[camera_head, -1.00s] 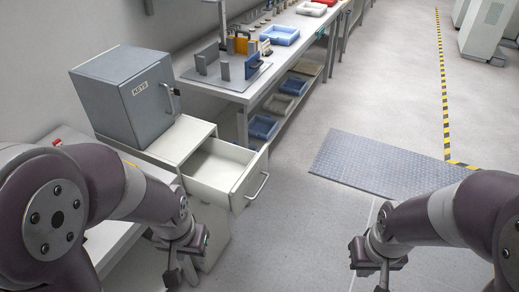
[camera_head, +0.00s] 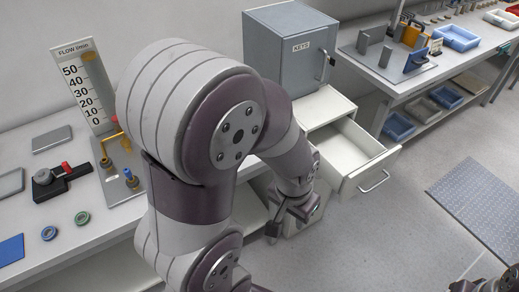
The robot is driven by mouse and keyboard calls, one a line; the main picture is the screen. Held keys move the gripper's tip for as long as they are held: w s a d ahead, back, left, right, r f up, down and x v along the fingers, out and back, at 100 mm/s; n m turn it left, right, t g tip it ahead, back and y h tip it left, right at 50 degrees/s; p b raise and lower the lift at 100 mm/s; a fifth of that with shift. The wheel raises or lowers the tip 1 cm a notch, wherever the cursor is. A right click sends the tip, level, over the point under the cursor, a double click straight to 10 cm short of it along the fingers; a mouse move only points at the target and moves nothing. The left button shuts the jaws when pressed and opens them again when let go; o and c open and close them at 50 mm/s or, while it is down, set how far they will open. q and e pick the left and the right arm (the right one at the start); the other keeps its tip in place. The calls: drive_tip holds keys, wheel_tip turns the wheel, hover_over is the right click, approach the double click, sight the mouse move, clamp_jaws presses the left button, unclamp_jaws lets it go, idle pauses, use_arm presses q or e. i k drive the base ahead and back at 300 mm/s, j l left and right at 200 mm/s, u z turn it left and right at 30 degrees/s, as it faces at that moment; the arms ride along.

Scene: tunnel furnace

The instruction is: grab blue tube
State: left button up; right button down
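I see no plainly tube-shaped blue thing. A small blue ring (camera_head: 48,233) lies on the left bench, close to a green ring (camera_head: 83,217). A blue-topped fitting (camera_head: 130,178) stands on a plate under the flow gauge (camera_head: 83,88). My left gripper (camera_head: 287,221) hangs in front of the cabinet by the open drawer, far to the right of these things. Its fingers look apart, with nothing seen between them. Only a bit of my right gripper (camera_head: 480,286) shows at the bottom right edge; its fingers are not clear.
A grey KEYS box (camera_head: 290,50) stands on a white cabinet whose drawer (camera_head: 362,158) is pulled out and looks empty. A black device with a red knob (camera_head: 62,180) and a blue sheet (camera_head: 11,250) lie on the left bench. A second bench (camera_head: 400,78) stands at the back right.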

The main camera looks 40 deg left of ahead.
sight(128, 171)
drive_tip(key=u, duration=2.55)
